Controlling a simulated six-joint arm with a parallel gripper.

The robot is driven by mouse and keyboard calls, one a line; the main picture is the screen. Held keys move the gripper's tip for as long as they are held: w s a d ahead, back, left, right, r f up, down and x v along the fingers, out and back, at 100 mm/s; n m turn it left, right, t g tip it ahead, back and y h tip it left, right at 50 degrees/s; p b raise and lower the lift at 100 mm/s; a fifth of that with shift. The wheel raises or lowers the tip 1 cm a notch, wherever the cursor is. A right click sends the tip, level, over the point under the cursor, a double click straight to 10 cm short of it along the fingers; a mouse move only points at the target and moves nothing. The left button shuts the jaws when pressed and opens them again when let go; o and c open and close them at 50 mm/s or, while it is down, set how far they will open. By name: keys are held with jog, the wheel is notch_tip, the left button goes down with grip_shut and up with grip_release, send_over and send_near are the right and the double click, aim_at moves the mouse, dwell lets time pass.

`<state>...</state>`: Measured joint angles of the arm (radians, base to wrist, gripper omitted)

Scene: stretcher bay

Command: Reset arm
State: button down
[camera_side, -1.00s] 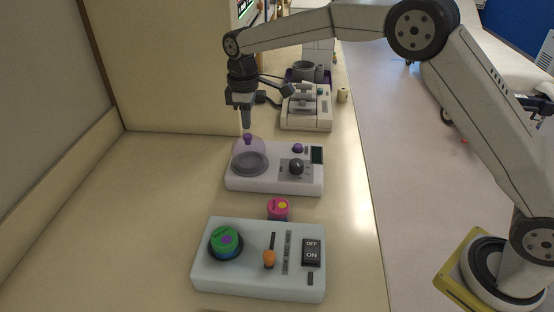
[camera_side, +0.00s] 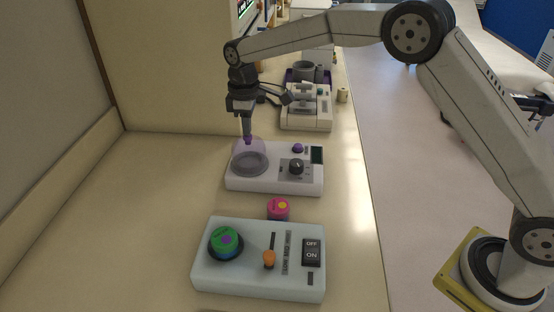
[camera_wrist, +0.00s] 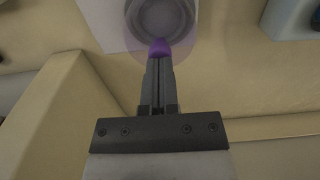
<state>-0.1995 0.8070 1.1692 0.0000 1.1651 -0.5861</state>
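My gripper (camera_side: 247,135) points straight down over the centrifuge-like white device (camera_side: 270,181) in the side view. Its fingertips are at the purple knob (camera_side: 248,141) on top of the clear purple-tinted dome lid (camera_side: 238,149). The lid sits over the grey round bowl (camera_side: 250,163). In the wrist view the two fingers (camera_wrist: 159,62) lie together with only a thin line between them. The purple knob (camera_wrist: 159,47) shows just past the tips. I cannot tell whether they touch it.
A pink-capped jar (camera_side: 278,210) stands between the two devices. The bench left of the devices is clear.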

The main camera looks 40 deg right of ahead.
jog(key=shift+f, duration=0.3)
jog(key=shift+r, duration=0.1)
dwell(0.3)
jog(key=shift+r, duration=3.5)
jog(key=shift+s+d, duration=0.1)
jog(key=s+d+f+m+t, duration=0.1)
jog(key=s+d+f+m, duration=0.2)
jog(key=s, duration=0.6)
jog(key=s+d+f+m, duration=0.3)
jog(key=s+d+f, duration=0.1)
jog(key=s, duration=0.5)
jog(key=s+d+f+m+t, duration=0.1)
jog(key=s+d+f+m, duration=0.2)
jog(key=s, duration=0.7)
jog(key=shift+d+f+t, duration=0.25)
jog(key=shift+d+t, duration=0.05)
jog(key=shift+d, duration=0.3)
